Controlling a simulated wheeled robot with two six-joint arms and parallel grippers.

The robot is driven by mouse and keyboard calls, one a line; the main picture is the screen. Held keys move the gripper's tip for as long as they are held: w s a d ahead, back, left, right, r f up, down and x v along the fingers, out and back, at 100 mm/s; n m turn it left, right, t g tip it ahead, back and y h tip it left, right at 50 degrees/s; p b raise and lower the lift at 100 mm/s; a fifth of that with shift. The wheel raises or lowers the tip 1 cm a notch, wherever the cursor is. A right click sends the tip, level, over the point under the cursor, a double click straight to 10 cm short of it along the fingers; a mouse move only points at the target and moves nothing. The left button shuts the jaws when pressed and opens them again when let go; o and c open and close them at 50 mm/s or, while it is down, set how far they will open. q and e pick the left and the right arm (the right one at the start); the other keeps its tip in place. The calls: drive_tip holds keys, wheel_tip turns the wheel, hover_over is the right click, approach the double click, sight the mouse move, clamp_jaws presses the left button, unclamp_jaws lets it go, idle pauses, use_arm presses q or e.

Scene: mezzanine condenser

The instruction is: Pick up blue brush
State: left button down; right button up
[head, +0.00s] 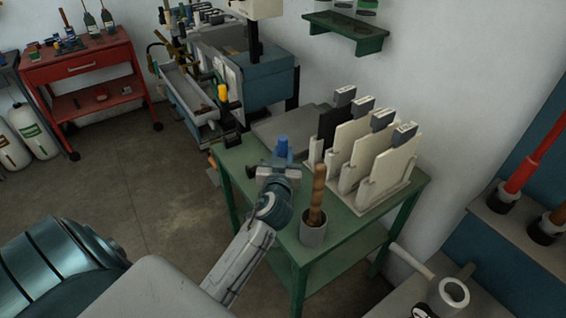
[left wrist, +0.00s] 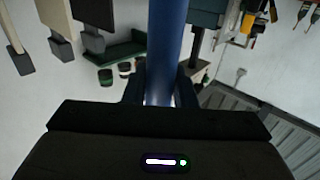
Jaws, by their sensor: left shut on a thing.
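The blue brush (head: 282,147) shows in the head view as a short blue piece standing up from my left gripper (head: 278,168). In the left wrist view the blue brush (left wrist: 167,45) is a long blue shaft running up the middle between the fingers. My left gripper (left wrist: 160,92) is shut on it, above the left part of the green table (head: 340,235). The brush's far end is out of the wrist view. My right gripper is in neither view.
A grey cup (head: 313,233) with a brown handle (head: 318,190) stands at the table's near edge. A rack of pale panels (head: 385,160) fills the table's right. A machine with a trough (head: 190,95) stands behind. A red cart (head: 80,75) is back left, with open floor before it.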

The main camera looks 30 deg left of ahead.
sight(282, 144)
use_arm(q)
wheel_tip(282, 144, up, 14)
drive_tip(key=shift+r+b, duration=0.1)
drive_tip(key=shift+b, duration=0.95)
drive_tip(key=shift+m+t+h, duration=0.3)
drive_tip(key=shift+m+h, duration=0.1)
drive_tip(key=shift+h, duration=0.3)
wheel_tip(282, 144, down, 9)
drive_tip(key=shift+s+f+b, duration=0.1)
drive_tip(key=shift+f+b, duration=0.05)
drive_tip(key=shift+b, duration=0.35)
drive_tip(key=shift+f+b, duration=2.75)
drive_tip(key=shift+f, duration=0.65)
drive_tip(key=shift+f+b, duration=0.5)
drive_tip(key=shift+f, duration=0.1)
drive_tip(key=c, duration=1.1)
unclamp_jaws()
drive_tip(key=shift+r, duration=0.1)
